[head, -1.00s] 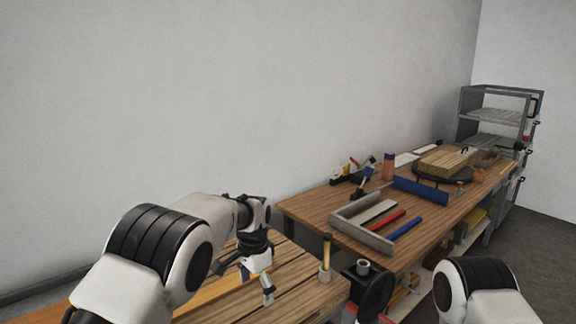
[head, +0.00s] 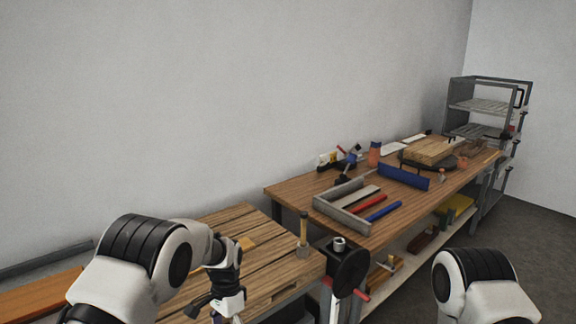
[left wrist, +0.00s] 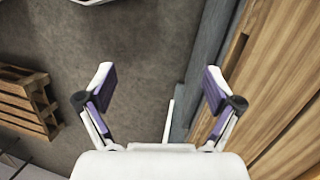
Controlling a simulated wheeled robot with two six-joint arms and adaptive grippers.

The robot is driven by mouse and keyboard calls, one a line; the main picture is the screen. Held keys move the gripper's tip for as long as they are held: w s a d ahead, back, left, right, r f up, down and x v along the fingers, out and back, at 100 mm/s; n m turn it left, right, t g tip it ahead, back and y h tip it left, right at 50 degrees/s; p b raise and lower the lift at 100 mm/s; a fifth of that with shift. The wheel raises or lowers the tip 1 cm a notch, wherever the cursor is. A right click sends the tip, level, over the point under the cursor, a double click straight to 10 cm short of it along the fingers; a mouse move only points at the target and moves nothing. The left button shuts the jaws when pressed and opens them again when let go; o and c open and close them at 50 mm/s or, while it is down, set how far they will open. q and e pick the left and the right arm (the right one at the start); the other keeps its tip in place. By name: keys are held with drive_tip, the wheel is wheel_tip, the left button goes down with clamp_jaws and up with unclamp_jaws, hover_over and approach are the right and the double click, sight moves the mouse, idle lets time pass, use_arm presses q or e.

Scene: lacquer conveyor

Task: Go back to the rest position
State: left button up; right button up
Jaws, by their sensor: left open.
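My left gripper (left wrist: 158,88) is open in the left wrist view, with nothing between its fingers. Below it are grey floor and, to the right, the edge of a wooden surface (left wrist: 285,85). In the head view my left arm comes in from the lower left and its wrist hangs in front of the slatted wooden workbench (head: 215,228); the fingertips run off the bottom of the picture. My right arm shows only as a shoulder part at the lower right, and its gripper is out of view.
A long wooden table (head: 290,188) holds a grey frame (head: 340,212), a red bar (head: 370,203) and a blue block (head: 403,177). A grey shelf rack (head: 475,105) stands behind. A wooden pallet (left wrist: 25,100) lies on the floor at left in the wrist view.

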use_arm(q)
drive_tip(key=s+a+f+n+g, duration=0.2)
drive_tip(key=s+a+f, duration=0.4)
drive_tip(key=s+f, duration=0.55)
drive_tip(key=s+a+f+n+t, duration=0.1)
drive_tip(key=s+a+n, duration=0.2)
drive_tip(key=s, duration=1.1)
drive_tip(key=s+a+f+n+t, duration=0.1)
drive_tip(key=s+a+n, duration=0.15)
drive_tip(key=s, duration=1.05)
drive_tip(key=w+n+t, duration=0.1)
drive_tip(key=w, duration=0.1)
drive_tip(key=w+n+t, duration=0.1)
drive_tip(key=w+t, duration=0.1)
drive_tip(key=shift+d+f, duration=0.15)
drive_tip(key=shift+c, duration=0.3)
